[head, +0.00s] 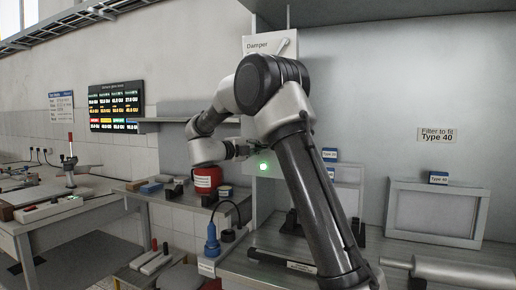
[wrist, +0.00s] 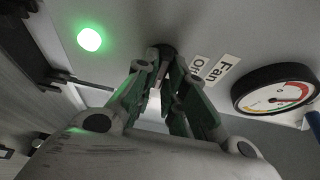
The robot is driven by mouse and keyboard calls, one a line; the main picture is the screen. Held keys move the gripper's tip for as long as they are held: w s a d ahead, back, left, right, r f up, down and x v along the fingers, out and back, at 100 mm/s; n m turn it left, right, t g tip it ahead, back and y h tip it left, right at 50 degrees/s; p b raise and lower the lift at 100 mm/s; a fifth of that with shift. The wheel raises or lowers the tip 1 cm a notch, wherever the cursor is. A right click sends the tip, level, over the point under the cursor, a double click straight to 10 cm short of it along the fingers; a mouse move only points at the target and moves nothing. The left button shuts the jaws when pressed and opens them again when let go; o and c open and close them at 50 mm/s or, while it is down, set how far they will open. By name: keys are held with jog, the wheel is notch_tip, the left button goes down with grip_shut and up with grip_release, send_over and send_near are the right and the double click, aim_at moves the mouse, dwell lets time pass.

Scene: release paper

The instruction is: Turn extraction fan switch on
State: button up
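In the wrist view my gripper (wrist: 160,58) reaches up to a pale panel, its green-sided fingers drawn together at the tips. A dark rounded shape sits at the fingertips; I cannot tell whether it is the finger pads or the fan switch. A white label reading "Fan" (wrist: 217,70) is just right of the fingertips, with a partly hidden smaller label (wrist: 198,66) beside it. A lit green light (wrist: 89,39) is on the panel to the left. In the head view my gripper (head: 248,149) is at the panel edge, just above the green light (head: 263,166), partly hidden by my arm.
A round dial gauge (wrist: 276,90) is right of the fingers in the wrist view. In the head view a red container (head: 206,181) stands below my wrist. A framed filter panel (head: 436,211) stands at right, and a blue plug-like object (head: 211,240) at lower centre.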

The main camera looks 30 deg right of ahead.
jog(key=o, duration=0.4)
jog(key=shift+d, duration=0.15)
jog(key=shift+c, duration=0.2)
jog(key=v, duration=1.2)
